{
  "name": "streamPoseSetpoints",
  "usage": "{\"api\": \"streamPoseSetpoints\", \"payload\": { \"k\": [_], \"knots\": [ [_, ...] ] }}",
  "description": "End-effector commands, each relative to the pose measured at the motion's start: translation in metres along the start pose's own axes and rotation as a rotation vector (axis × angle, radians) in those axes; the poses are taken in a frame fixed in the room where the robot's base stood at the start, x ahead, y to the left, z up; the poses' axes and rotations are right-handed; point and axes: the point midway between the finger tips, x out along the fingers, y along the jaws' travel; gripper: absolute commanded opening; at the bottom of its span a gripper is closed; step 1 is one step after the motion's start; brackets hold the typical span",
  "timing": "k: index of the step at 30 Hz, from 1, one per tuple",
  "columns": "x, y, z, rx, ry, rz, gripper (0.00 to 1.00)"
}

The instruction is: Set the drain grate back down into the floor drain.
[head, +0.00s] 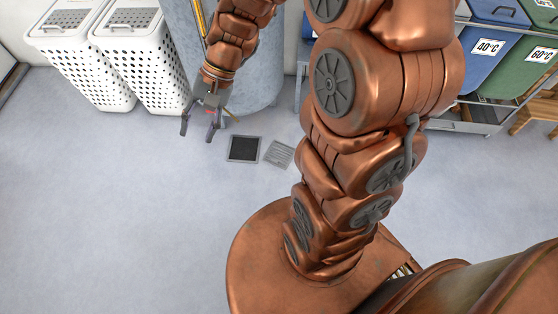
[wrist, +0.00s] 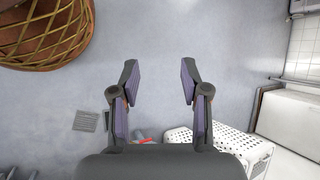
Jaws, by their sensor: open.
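The floor drain (head: 243,149) is a dark square opening with a pale rim in the floor. The drain grate (head: 278,153) is a light grey slatted square lying on the floor just right of the drain, slightly turned, beside my arm. My gripper (head: 197,134) hangs left of the drain, apart from both, with its fingers spread and nothing between them. In the wrist view, the open gripper (wrist: 159,80) has bare floor between its fingers. The grate (wrist: 86,121) lies to the lower left there, and the drain beside it is mostly hidden by the left finger.
White perforated hampers (head: 95,75) stand at the back left. A grey cylindrical tank (head: 262,75) stands behind the drain. Blue and green bins (head: 492,55) on a cart are at the back right. The left floor is clear.

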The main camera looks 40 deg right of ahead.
Motion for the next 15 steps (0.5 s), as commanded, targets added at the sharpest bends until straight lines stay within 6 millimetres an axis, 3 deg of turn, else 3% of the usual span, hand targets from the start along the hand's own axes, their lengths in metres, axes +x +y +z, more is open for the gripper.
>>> {"api": "streamPoseSetpoints", "payload": {
  "k": [1,8,15],
  "knots": [
    [0.017,0.005,-0.023,0.045,-0.007,-0.038,0.46],
    [0.056,0.012,-0.105,0.245,-0.012,-0.208,0.46],
    [0.094,0.041,-0.201,0.475,0.003,-0.376,0.46]
  ]
}}
